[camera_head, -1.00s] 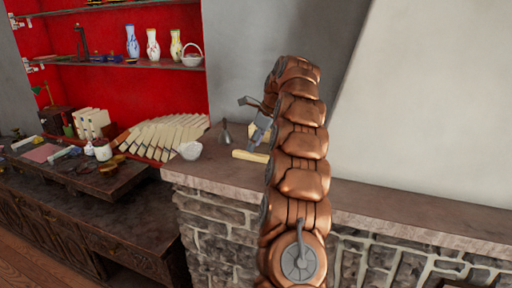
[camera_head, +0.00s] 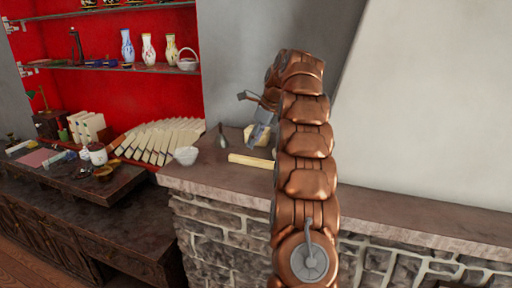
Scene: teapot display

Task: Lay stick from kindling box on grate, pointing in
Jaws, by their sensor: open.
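A pale wooden stick (camera_head: 250,160) lies on the brown mantel ledge (camera_head: 215,173), just left of my arm. My gripper (camera_head: 250,112) is above the ledge at its back, partly hidden behind my copper arm, and is open. A pale block-like piece (camera_head: 262,136) shows right by the gripper; I cannot tell whether it is touched. No kindling box or grate can be made out.
A white bowl (camera_head: 186,155) and a small grey metal item (camera_head: 222,138) stand on the ledge's left end. A desk (camera_head: 100,180) with books, jars and a fan-like row of pale slats (camera_head: 160,142) is at left.

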